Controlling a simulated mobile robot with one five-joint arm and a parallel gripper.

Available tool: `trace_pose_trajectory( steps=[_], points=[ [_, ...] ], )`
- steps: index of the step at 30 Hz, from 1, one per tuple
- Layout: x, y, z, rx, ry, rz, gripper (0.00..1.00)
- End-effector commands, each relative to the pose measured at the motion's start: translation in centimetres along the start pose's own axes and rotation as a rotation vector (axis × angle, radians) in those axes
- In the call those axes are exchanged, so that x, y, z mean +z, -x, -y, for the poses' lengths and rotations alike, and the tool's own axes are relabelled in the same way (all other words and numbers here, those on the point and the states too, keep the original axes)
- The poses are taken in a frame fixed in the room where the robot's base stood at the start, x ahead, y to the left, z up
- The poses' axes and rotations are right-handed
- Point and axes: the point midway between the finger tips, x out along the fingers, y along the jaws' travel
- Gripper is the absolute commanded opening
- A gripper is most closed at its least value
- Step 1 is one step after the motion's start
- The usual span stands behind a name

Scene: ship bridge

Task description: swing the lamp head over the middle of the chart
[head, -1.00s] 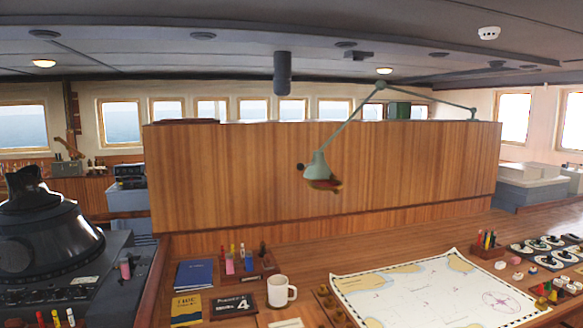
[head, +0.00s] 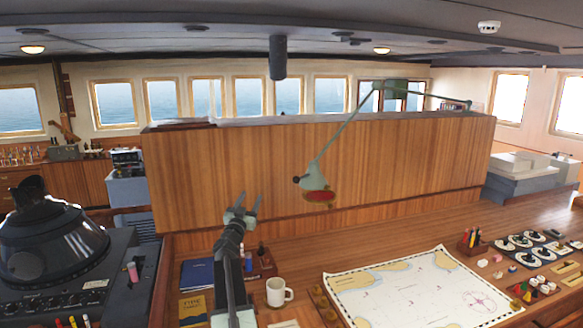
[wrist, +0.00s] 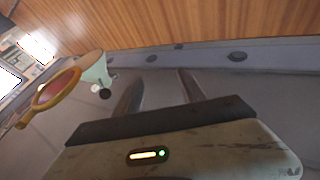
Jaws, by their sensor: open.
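The lamp head (head: 314,178) is a pale green shade with a reddish underside, hanging on a jointed green arm (head: 345,122) in front of the wooden panel. It is left of and beyond the chart (head: 405,288), which lies flat on the desk at the lower right. In the wrist view the lamp head (wrist: 92,70) shows at the left, with a yellow-rimmed red disc and a dark knob. My gripper (head: 243,202) is open and empty, raised left of the lamp head and apart from it. Its two fingers (wrist: 157,92) also show in the wrist view.
A white mug (head: 279,292), blue book (head: 197,274) and yellow book (head: 192,309) sit on the desk near my arm. The wooden panel (head: 220,165) rises behind.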

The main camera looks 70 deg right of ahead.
Motion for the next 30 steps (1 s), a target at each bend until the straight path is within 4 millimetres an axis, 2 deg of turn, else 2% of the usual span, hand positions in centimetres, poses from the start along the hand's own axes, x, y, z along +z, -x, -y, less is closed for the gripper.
trace_pose_trajectory(
  steps=[1, 3, 6, 9, 14, 17, 25, 30],
  points=[
    [-1.7, -2.1, -4.0, 0.097, 0.015, -0.035, 0.48],
    [-2.8, -3.2, -8.3, 0.204, 0.033, -0.070, 0.48],
    [-3.5, -3.7, -11.8, 0.293, 0.049, -0.097, 0.48],
    [-3.7, -3.7, -12.8, 0.320, 0.055, -0.105, 0.48],
    [-3.7, -4.1, -12.8, 0.319, 0.054, -0.105, 0.48],
    [-3.9, -5.3, -13.1, 0.318, 0.053, -0.104, 0.48],
    [-4.5, -10.0, -14.4, 0.316, 0.054, -0.104, 0.48],
    [-4.5, -11.1, -14.9, 0.314, 0.052, -0.104, 0.48]
  ],
)
